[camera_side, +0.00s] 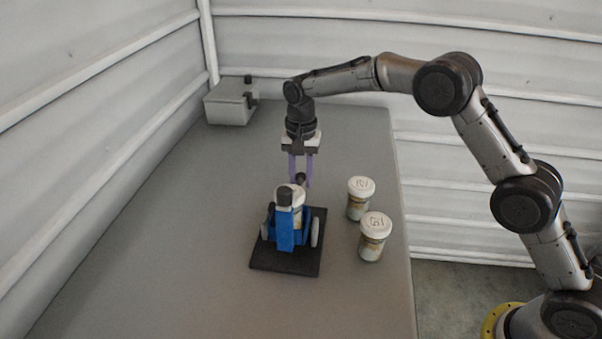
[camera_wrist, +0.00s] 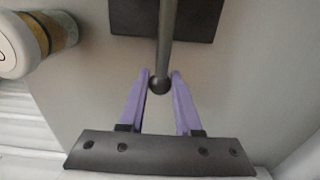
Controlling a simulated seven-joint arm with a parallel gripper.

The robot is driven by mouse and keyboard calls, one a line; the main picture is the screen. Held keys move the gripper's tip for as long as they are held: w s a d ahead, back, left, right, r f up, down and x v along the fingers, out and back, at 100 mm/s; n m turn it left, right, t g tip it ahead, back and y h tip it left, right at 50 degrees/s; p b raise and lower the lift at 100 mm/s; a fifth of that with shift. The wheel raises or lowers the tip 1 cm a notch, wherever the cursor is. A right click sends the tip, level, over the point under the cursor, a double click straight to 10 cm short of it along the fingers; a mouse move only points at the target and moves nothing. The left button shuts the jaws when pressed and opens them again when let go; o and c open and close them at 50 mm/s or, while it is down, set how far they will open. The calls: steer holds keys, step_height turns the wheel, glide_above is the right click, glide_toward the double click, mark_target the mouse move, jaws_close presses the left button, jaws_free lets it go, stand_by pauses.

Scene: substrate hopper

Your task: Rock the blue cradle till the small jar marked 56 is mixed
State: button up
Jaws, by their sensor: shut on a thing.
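The blue cradle (camera_side: 285,234) stands on a black base plate (camera_side: 262,262), which also shows at the top of the wrist view (camera_wrist: 205,18). A white-topped jar (camera_side: 298,195) sits in the cradle, partly hidden by the cradle and a dark knob; I cannot read a number on it. A grey rod ending in a dark ball knob (camera_wrist: 159,85) reaches from the cradle. My gripper (camera_side: 301,182) has purple fingers pointing down. They are closed on the ball knob, one on each side, as the wrist view also shows (camera_wrist: 160,80).
Two jars with marked white lids stand right of the cradle, one farther back (camera_side: 360,198) and one nearer (camera_side: 374,238); their marks are too small to read surely. A grey box (camera_side: 230,103) stands at the back left. The grey table (camera_side: 180,240) is clear on the left.

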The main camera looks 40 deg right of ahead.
steer(key=shift+f, duration=1.9)
steer(key=shift+r, duration=2.5)
steer(key=shift+f, duration=0.25)
steer(key=shift+a+f, duration=0.1)
steer(key=shift+f, duration=2.1)
steer(key=shift+r, duration=0.1)
steer(key=shift+r, duration=2.25)
